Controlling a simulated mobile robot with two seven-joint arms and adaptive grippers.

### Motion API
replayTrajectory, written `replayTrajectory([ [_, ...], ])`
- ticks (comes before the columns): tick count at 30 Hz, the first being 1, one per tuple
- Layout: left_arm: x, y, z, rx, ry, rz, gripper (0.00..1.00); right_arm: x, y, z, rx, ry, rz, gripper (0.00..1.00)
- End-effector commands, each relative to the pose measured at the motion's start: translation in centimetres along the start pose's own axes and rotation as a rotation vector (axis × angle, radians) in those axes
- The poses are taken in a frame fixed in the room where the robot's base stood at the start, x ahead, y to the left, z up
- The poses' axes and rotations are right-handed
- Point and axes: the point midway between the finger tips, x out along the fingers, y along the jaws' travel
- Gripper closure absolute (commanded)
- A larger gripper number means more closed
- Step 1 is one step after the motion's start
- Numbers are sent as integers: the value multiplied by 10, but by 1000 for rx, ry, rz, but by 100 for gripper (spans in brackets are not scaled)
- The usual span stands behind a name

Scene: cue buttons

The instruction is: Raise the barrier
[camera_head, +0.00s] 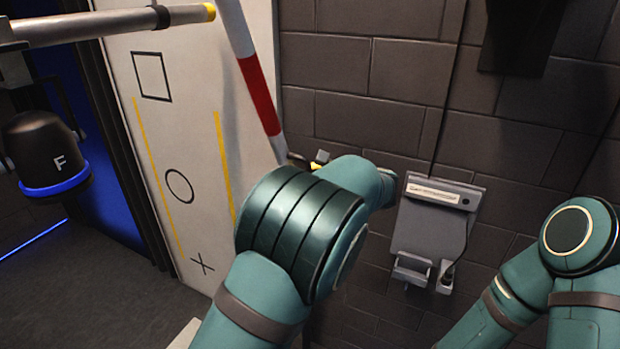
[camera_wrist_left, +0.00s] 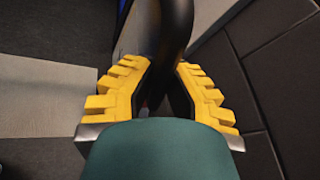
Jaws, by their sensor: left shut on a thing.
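The barrier appears to be the red-and-white striped pole (camera_head: 258,95), standing steeply with a slight tilt in front of the wall. My left arm hides much of what lies beyond its lower end. My left gripper (camera_wrist_left: 160,85) has yellow toothed fingers, shut on a black curved bar (camera_wrist_left: 176,28) in the left wrist view. In the head view only a little yellow of this gripper (camera_head: 315,167) shows beside the pole's lower end. I cannot tell how the bar joins the pole. My right arm is at the lower right, its gripper out of view.
A white panel (camera_head: 150,120) with a square, circle and cross stands left of the pole. A grey horizontal bar (camera_head: 110,23) crosses the upper left, above a black lamp marked F (camera_head: 45,150). A grey wall unit (camera_head: 432,225) hangs on the dark block wall (camera_head: 370,115).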

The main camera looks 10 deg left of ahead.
Motion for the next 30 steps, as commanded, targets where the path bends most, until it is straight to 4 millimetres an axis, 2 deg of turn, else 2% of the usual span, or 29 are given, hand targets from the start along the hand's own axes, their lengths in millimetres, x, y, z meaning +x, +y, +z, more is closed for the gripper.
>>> replayTrajectory([
  [1, 0, 1, -2, 2, 2, 1, 100, 0, 0, 0, 0, 0, 0, 53],
  [2, 0, 1, -2, 2, 2, 1, 78, 0, 0, 0, 0, 0, 0, 53],
  [3, 0, 1, -2, 2, 3, 1, 64, 0, 0, 0, 0, 0, 0, 53],
  [4, 0, 1, -2, 2, 2, 1, 54, 0, 0, 0, 0, 0, 0, 53],
  [13, 0, 0, -1, 0, 1, 0, 54, 0, 0, 0, 0, 0, 0, 53],
  [17, -8, 0, -1, 0, 2, -1, 54, 0, 0, 0, 0, 0, 0, 53],
  [20, -23, 0, -1, 0, 3, -3, 54, 0, 0, 0, 0, 0, 0, 53],
  [30, -90, 0, -1, 0, 2, -2, 54, 0, 0, 0, 0, 0, 0, 53],
])
